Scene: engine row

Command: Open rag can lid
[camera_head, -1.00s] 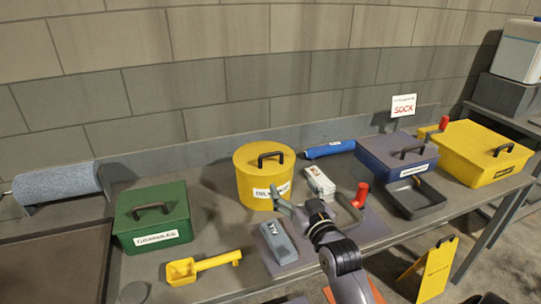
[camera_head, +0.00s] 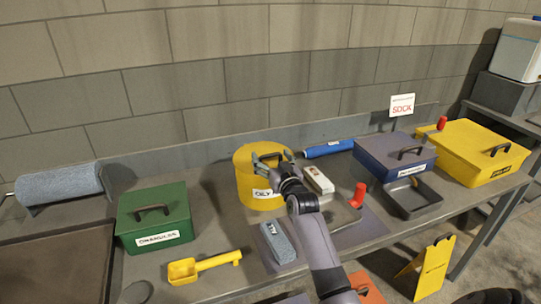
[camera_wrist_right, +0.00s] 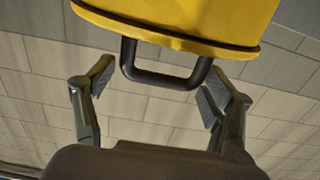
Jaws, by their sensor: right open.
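The yellow round rag can (camera_head: 246,186), with a white label partly hidden by my arm, stands upright at the back middle of the bench. Its lid (camera_head: 245,153) is on, with a black loop handle on top. My right gripper (camera_head: 272,163) is at the lid handle, open. In the right wrist view, the black handle (camera_wrist_right: 165,80) hangs from the yellow lid (camera_wrist_right: 190,18) into the space between the spread fingers (camera_wrist_right: 155,88). Clear gaps show on both sides, so the fingers do not grip it. My left gripper is not in view.
A green lidded box (camera_head: 150,220) and yellow scoop (camera_head: 203,266) lie left. A grey-blue block (camera_head: 278,242), white block (camera_head: 318,180) and red-handled tool (camera_head: 360,194) are close to my right arm. A blue box (camera_head: 388,165), blue roll (camera_head: 328,148) and dark tray (camera_head: 415,200) are right.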

